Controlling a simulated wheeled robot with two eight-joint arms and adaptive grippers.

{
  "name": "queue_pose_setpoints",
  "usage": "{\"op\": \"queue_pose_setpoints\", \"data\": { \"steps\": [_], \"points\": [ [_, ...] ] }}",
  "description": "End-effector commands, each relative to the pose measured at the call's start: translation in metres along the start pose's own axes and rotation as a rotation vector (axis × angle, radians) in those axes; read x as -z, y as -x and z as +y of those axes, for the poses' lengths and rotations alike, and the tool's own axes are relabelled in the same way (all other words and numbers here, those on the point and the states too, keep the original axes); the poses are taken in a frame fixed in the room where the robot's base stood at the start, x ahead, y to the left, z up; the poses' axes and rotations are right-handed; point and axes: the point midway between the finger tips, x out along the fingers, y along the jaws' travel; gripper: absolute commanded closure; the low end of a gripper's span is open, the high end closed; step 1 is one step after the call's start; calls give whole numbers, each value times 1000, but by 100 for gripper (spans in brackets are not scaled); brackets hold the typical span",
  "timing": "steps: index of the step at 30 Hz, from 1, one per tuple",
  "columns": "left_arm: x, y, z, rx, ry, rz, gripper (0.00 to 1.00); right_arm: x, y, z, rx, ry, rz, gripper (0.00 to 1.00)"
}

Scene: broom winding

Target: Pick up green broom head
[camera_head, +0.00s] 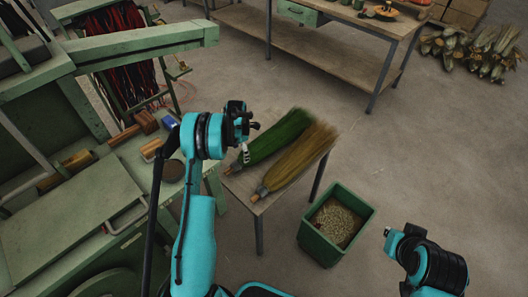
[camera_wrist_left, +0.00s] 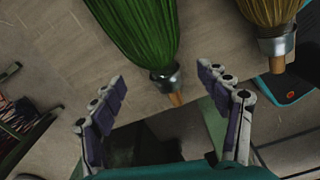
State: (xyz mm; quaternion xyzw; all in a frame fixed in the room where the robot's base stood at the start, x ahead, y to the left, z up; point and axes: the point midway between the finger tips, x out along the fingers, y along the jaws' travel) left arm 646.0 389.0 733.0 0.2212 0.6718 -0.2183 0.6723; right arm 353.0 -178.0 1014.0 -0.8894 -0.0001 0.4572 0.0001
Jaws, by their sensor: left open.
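The green broom head (camera_head: 278,137) lies on a small wooden table, bristles toward the back right and its metal collar and wooden stub toward the front left. My left gripper (camera_head: 243,137) is over the table's left side, by the collar end. In the left wrist view the open fingers (camera_wrist_left: 155,84) are spread on either side of the green broom head (camera_wrist_left: 137,32)'s collar end, and nothing is gripped. The collar shows nearer the right finger. My right arm shows at the lower right, away from the table; its fingers cannot be made out.
A straw-coloured broom head (camera_head: 300,158) lies right beside the green one. A green bin (camera_head: 312,243) of grain-like bits stands right of the small table (camera_head: 258,205). A green machine (camera_head: 75,215) fills the left. A workbench (camera_head: 300,50) stands behind; open floor lies to the right.

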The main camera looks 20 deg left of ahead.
Motion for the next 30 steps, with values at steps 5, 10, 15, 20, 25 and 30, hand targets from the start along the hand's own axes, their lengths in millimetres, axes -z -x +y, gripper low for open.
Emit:
{"op": "queue_pose_setpoints", "data": {
  "steps": [5, 10, 15, 20, 25, 30],
  "points": [
    [0, -21, 0, 0, -2, 0, 24, -5, -7, 0, 0, 0, 0, 100],
    [0, -41, 2, -1, -3, 0, 24, -11, -16, 0, 0, 0, 0, 100],
    [0, -66, 4, -1, -4, -1, 24, -17, -24, 0, 0, 0, 0, 100],
    [1, -69, 3, -1, -4, -1, 24, -17, -24, 0, 0, 0, 0, 100],
    [1, -68, 3, -1, -4, -1, 43, -17, -24, 0, 0, 0, 0, 100],
    [0, -68, 3, -1, -5, -1, 88, -17, -24, 0, 0, 0, 0, 100]
  ]
}}
